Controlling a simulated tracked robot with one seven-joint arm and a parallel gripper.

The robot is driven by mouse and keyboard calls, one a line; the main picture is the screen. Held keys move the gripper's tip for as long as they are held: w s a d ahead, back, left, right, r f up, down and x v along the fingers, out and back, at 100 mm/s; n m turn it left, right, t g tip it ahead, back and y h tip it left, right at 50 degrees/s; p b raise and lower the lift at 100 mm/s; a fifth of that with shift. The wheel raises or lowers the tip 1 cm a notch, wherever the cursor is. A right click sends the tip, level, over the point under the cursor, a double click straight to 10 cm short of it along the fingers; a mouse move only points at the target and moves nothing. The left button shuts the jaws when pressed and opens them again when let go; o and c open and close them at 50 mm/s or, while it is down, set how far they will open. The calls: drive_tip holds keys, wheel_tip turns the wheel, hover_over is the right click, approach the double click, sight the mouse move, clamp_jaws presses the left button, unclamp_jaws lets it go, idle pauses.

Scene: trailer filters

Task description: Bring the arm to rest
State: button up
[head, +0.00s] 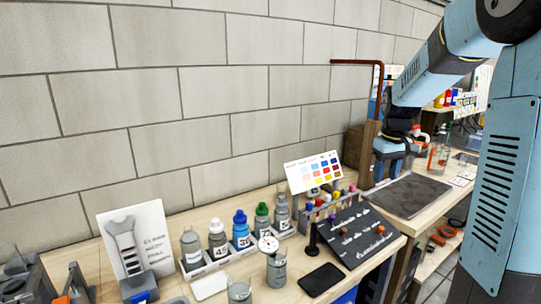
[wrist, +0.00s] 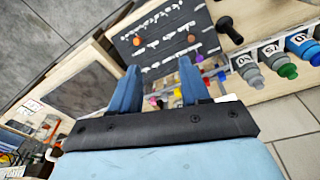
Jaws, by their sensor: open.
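My gripper (head: 387,168) hangs below my light blue arm at the right of the head view, in front of a brown wooden block and near the far end of the bench. In the wrist view, the two blue fingers of my gripper (wrist: 157,90) stand apart with nothing held between them. The bench top and its dark board show beyond the fingers. The fingertips are small in the head view, and I cannot tell their exact height above the bench.
A dark mat (head: 408,195) lies below and right of my gripper. A dark sloped board (head: 350,236), a colour chart (head: 314,172) and several capped bottles (head: 241,230) stand nearer. A brown bent pipe (head: 378,85) rises close behind my gripper. A grey block wall (head: 180,95) runs behind the bench.

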drive_tip(key=s+a+r+m+t, duration=0.1)
drive_tip(key=s+a+r, duration=0.1)
drive_tip(key=s, duration=0.7)
drive_tip(key=s+a+r+m+t, duration=0.1)
drive_tip(key=s+a, duration=0.3)
drive_tip(key=s, duration=0.5)
drive_tip(key=s+a+r+t, duration=0.2)
drive_tip(key=s+a, duration=0.2)
drive_tip(key=s, duration=0.5)
drive_tip(key=shift+s+r+m, duration=0.4)
